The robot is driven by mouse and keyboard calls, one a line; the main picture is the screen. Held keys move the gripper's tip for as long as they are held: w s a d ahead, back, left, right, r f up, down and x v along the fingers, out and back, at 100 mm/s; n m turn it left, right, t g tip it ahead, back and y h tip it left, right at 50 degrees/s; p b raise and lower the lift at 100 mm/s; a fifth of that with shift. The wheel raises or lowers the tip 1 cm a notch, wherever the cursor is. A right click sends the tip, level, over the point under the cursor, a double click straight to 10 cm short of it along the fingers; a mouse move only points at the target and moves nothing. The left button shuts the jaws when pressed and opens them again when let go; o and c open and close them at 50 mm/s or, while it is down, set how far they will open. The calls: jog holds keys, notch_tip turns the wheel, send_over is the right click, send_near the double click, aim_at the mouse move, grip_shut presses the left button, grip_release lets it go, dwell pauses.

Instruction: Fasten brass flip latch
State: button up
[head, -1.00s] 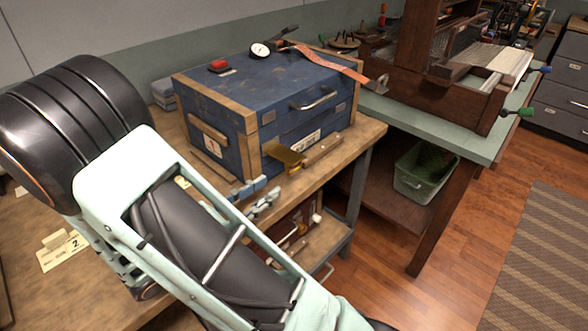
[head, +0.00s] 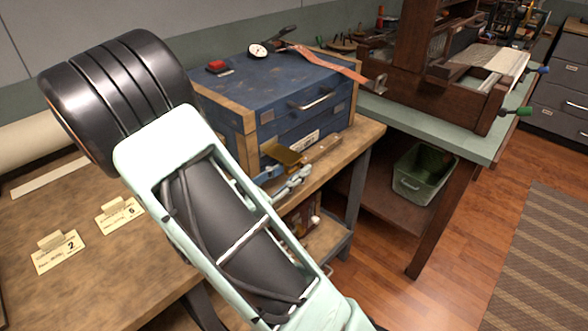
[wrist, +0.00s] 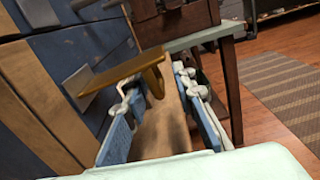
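The brass flip latch (head: 283,155) is a flat gold plate on the front of the blue chest (head: 262,88). It sticks outward from the chest front rather than lying flat against it. In the wrist view the latch plate (wrist: 112,73) spans the upper left, with a curved brass end just beyond my fingertips. My gripper (head: 283,178) is just below the latch in the head view. In the wrist view my gripper (wrist: 157,85) has its two blue-padded fingers apart, with no object held between them. Whether a finger touches the brass cannot be told.
The chest stands on a wooden bench (head: 345,140) with a narrow strip in front of it. A red button box (head: 218,67), a dial gauge (head: 258,50) and an orange strap (head: 335,64) lie on the lid. A loom (head: 440,75) stands behind right.

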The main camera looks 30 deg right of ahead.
aim_at(295, 157)
grip_shut()
